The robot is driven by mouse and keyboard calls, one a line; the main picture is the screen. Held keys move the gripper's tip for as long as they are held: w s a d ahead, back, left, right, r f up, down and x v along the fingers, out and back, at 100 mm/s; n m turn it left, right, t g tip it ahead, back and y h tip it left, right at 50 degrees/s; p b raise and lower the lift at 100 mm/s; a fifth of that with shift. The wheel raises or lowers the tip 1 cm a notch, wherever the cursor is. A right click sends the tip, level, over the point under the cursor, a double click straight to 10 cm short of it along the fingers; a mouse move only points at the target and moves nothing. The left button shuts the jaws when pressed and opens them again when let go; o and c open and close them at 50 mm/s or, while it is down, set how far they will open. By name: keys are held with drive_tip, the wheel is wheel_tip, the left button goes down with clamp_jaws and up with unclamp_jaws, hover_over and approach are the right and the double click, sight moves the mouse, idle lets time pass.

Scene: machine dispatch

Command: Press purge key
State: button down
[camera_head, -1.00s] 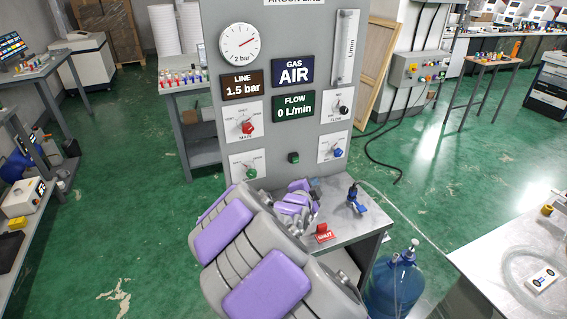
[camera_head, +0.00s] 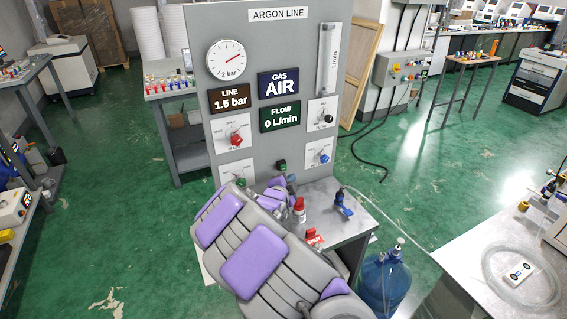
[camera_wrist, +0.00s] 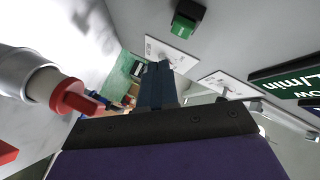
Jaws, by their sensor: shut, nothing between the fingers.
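The grey panel (camera_head: 266,38) headed ARGON LINE stands ahead of me. A small dark green square button (camera_head: 281,165), which may be the purge key, sits low on it between the valve plates; no label is readable. It also shows in the wrist view as a green block (camera_wrist: 187,15). My gripper (camera_head: 291,181) is near the panel's foot, just below and beside that button in the head view. In the wrist view my gripper's dark fingers (camera_wrist: 158,68) are together and empty, apart from the button in the picture. My arm hides the lower left valve partly.
A red-and-white bottle (camera_head: 299,210), a red tag (camera_head: 313,237) and a blue fitting (camera_head: 343,203) are on the shelf (camera_head: 330,225) close to my arm. Red, blue and black knobs project from the panel. A blue water jug (camera_head: 385,283) stands right of the shelf.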

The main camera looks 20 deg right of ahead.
sight(283, 168)
drive_tip(key=shift+w+p, duration=0.9)
drive_tip(key=shift+w, duration=0.3)
idle(0.4)
drive_tip(key=shift+w, duration=0.15)
idle(0.8)
drive_tip(key=shift+w, duration=0.3)
drive_tip(key=shift+w+a+r+p, duration=0.1)
drive_tip(key=shift+w+p, duration=0.4)
drive_tip(key=shift+p, duration=0.1)
idle(0.6)
drive_tip(key=shift+s, duration=0.15)
drive_tip(key=shift+s+b, duration=0.8)
drive_tip(key=shift+b, duration=0.2)
drive_tip(key=shift+s, duration=0.1)
